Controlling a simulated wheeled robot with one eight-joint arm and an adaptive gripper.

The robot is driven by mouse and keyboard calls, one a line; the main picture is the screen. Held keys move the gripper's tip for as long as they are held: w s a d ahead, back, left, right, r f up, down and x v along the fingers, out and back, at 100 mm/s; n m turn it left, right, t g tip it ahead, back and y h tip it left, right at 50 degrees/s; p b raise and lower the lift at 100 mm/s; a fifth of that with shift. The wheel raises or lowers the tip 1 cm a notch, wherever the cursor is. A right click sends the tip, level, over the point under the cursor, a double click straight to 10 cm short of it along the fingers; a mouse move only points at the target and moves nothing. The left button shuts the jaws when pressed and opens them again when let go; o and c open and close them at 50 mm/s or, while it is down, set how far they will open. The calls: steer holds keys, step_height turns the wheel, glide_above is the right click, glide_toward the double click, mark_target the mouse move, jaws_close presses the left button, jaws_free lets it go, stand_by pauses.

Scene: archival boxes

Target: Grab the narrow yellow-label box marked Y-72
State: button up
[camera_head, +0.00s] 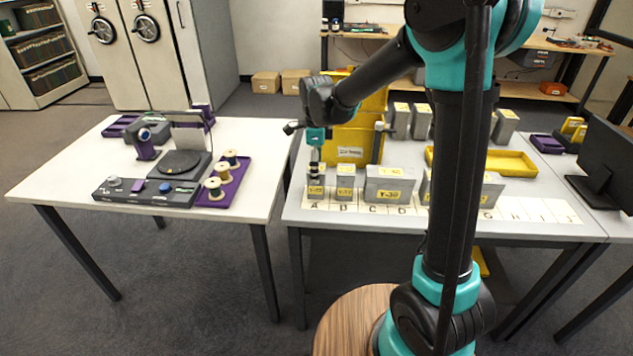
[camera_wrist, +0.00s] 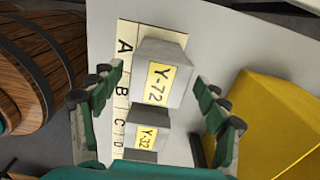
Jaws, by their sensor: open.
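The narrow grey box with the yellow label Y-72 (camera_wrist: 166,72) stands beside the letters A and B on a strip in the wrist view. It appears between my open, empty fingers (camera_wrist: 158,84), with gaps on both sides. In the head view, my gripper (camera_head: 316,158) points down just above the leftmost box (camera_head: 316,191), near the letter A. That box's label is too small to read surely there. Whether the fingertips are level with the box top is hard to tell.
A smaller box, Y-32 (camera_wrist: 148,134), stands close beside Y-72; a wider box (camera_head: 389,187) stands farther right. A yellow bin (camera_wrist: 268,125) is near my right finger. A yellow tray (camera_head: 510,164) lies farther right. The left table (camera_head: 75,178) holds a scale and spools.

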steer(key=shift+f, duration=3.25)
steer(key=shift+c, duration=0.5)
steer(key=c, duration=1.3)
steer(key=shift+r, duration=0.1)
steer(key=shift+c, duration=0.2)
